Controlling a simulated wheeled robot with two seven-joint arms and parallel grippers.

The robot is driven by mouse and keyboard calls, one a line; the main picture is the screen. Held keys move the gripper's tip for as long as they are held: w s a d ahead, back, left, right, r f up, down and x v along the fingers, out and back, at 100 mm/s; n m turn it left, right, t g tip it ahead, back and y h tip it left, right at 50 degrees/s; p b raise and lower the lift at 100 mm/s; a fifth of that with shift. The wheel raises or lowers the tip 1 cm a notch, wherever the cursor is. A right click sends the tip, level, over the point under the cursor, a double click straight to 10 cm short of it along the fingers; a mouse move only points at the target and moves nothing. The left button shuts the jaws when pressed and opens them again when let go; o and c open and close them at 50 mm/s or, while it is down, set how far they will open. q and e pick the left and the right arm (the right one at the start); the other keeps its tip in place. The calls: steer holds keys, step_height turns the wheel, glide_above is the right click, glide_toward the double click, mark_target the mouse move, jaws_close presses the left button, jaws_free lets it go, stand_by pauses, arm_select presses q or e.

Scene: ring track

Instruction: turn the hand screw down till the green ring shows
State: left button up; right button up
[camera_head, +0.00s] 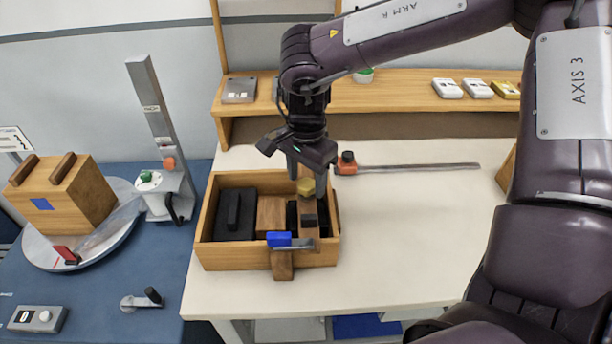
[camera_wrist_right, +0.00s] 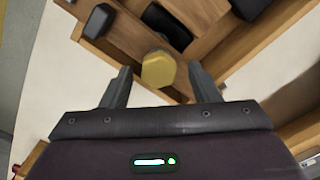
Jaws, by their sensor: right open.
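A yellow faceted knob (camera_head: 305,186), which looks like the hand screw, sits at the back right of an open wooden box (camera_head: 222,262) on the pale table. My right gripper (camera_head: 307,184) points down over it with open fingers. In the right wrist view the knob (camera_wrist_right: 158,70) lies between the two spread fingertips (camera_wrist_right: 159,66), with a gap on each side. Whether the fingers are level with it or above it, I cannot tell. The knob hides what is under it, and I see no green ring there. My left gripper is not in view.
The box holds dark blocks (camera_head: 234,213), a wooden block and a blue piece (camera_head: 279,239) at its front. A wooden shelf (camera_head: 410,92) runs along the back. The table's front right is clear.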

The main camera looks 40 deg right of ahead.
steer(key=shift+s+f, duration=0.15)
steer(key=shift+c, duration=0.5)
steer(key=c, duration=0.9)
